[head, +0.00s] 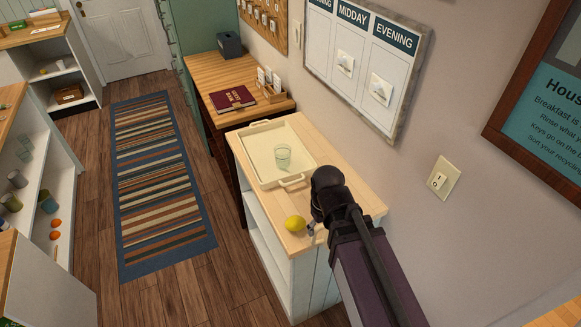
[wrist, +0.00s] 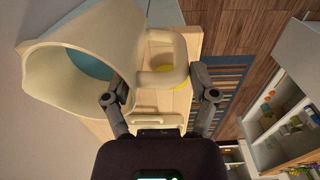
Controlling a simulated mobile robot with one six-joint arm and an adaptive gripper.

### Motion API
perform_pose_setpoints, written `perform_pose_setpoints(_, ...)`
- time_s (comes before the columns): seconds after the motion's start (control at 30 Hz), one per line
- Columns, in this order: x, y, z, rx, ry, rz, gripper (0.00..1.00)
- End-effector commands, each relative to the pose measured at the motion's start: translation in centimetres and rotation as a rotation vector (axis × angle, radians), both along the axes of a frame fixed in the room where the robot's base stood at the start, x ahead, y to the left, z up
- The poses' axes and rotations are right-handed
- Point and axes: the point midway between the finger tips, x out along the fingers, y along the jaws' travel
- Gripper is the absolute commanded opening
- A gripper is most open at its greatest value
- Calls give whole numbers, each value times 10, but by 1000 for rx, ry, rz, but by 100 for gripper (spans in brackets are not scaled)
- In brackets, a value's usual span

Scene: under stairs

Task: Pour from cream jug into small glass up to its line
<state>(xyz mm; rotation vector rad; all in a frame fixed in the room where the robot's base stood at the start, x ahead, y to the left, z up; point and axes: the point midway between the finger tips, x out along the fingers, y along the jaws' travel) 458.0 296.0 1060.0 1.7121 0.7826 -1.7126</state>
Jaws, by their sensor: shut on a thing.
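The cream jug (wrist: 50,70) fills the upper left of the wrist view, its wide mouth showing a teal patch inside that looks like liquid. My gripper (wrist: 162,95) has its fingers on either side of the jug's looped handle (wrist: 178,45) and is shut on it. In the head view my arm hides the jug; only a bit of my gripper (head: 311,229) shows beside the lemon. The small glass (head: 283,156) stands upright in the cream tray (head: 264,132), farther back on the counter. It has a pale greenish tint; its line is too small to make out.
A yellow lemon (head: 295,223) lies at the counter's near left edge. The wooden counter (head: 325,160) stands against the wall at its right. Behind it, a desk (head: 222,75) carries a red book (head: 233,98) and a card holder. A striped rug (head: 160,190) covers the floor to the left.

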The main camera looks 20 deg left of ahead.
Motion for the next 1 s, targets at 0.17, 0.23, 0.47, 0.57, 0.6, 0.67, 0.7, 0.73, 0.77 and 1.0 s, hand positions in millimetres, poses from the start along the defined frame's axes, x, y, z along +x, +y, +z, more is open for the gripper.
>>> perform_pose_setpoints(0.17, 0, 0, -14, -1, -1, 0, 14)
perform_pose_setpoints(0.23, 0, 0, -19, -1, -1, 0, 14)
perform_pose_setpoints(0.47, 0, 0, -27, -1, -1, 0, 14)
perform_pose_setpoints(0.57, 0, 0, -27, -1, -1, 0, 14)
perform_pose_setpoints(0.6, 0, 0, -27, -1, -1, 0, 14)
perform_pose_setpoints(0.67, 0, 0, -27, -1, -1, 0, 14)
perform_pose_setpoints(0.7, 0, 0, -27, -1, -1, 0, 14)
perform_pose_setpoints(0.73, 0, 0, -27, -1, -1, 0, 14)
perform_pose_setpoints(0.77, 0, 0, -27, -1, -1, 0, 14)
perform_pose_setpoints(1.0, 1, -1, -27, -1, -1, -2, 14)
